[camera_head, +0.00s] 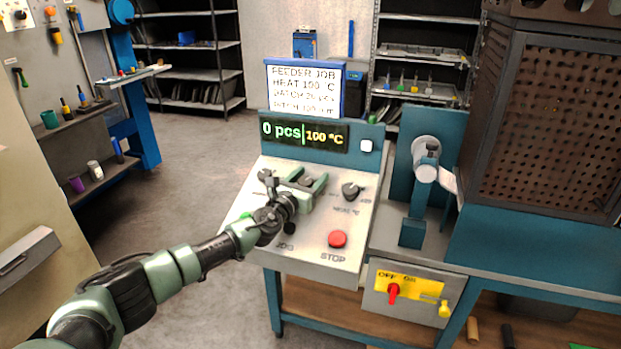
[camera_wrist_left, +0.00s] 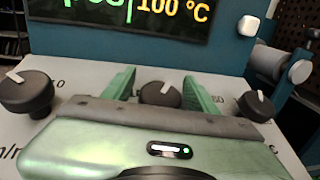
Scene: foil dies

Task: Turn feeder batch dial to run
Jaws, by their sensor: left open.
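A sloped grey control panel (camera_head: 327,255) carries several black dials below a display (camera_head: 306,134) reading 0 pcs and 100 °C. My left gripper (camera_head: 309,186) is over the panel's upper middle. In the left wrist view its two green fingers (camera_wrist_left: 157,88) are apart, one on each side of the middle dial (camera_wrist_left: 160,95); I cannot tell whether they touch it. The left dial (camera_wrist_left: 26,92) and the right dial (camera_wrist_left: 257,105) stand outside the fingers. The dial labels are mostly hidden, so which is the batch dial is unclear.
A red STOP button (camera_head: 338,239) sits low on the panel. A white button (camera_head: 366,146) is beside the display. A job sign (camera_head: 304,89) stands above. A box with a red OFF/ON switch (camera_head: 393,292) and a perforated cabinet (camera_head: 550,130) are to the right.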

